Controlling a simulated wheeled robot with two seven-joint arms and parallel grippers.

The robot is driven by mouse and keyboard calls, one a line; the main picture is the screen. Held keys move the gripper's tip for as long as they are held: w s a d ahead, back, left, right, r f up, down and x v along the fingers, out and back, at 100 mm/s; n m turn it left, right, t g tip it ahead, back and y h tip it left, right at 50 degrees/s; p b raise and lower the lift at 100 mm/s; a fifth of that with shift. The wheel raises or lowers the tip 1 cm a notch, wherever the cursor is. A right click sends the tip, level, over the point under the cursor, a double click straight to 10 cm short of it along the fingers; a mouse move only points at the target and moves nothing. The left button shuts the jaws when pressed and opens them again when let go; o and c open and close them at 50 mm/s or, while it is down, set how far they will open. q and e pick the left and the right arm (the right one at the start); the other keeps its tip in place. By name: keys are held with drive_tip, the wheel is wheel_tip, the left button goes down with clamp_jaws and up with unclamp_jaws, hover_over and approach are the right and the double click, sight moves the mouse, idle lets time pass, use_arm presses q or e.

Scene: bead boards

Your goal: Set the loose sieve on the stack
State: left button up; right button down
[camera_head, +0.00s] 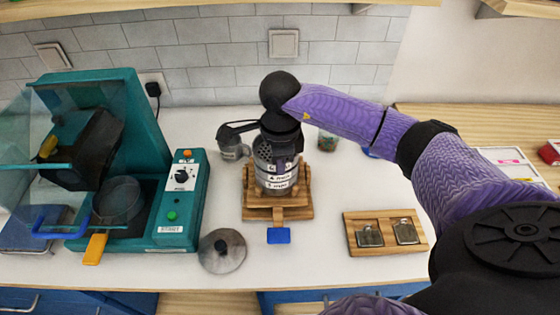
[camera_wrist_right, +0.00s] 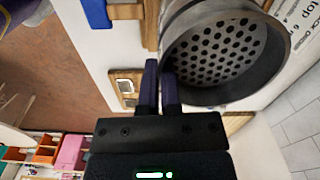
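The sieve stack (camera_head: 275,181), a grey cylinder with white labels, stands on a wooden stand (camera_head: 295,207) in the head view. A perforated metal sieve (camera_wrist_right: 222,52) fills the upper right of the right wrist view; its holed plate also shows at the top of the stack in the head view. My right gripper (camera_wrist_right: 160,82) has its two fingers close together at the sieve's rim, apparently pinching its wall. In the head view my right gripper (camera_head: 283,147) covers part of the stack top, so I cannot tell whether the sieve is seated. My left gripper is out of view.
A teal machine (camera_head: 165,225) with a clear cover stands left. A wooden tray (camera_head: 385,245) with two metal pieces lies right. Bare white counter lies between stack and tray.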

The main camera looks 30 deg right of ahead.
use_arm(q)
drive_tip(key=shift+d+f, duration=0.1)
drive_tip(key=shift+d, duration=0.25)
use_arm(e)
drive_tip(key=shift+f, duration=0.1)
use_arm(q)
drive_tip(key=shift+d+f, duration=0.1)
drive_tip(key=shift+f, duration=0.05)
use_arm(e)
drive_tip(key=shift+f, duration=0.15)
drive_tip(key=c, duration=0.7)
unclamp_jaws()
drive_tip(key=shift+c, duration=0.2)
drive_tip(key=shift+r, duration=0.2)
wheel_tip(320, 180, up, 10)
drive_tip(key=shift+f+p, duration=0.2)
drive_tip(key=shift+p, duration=0.1)
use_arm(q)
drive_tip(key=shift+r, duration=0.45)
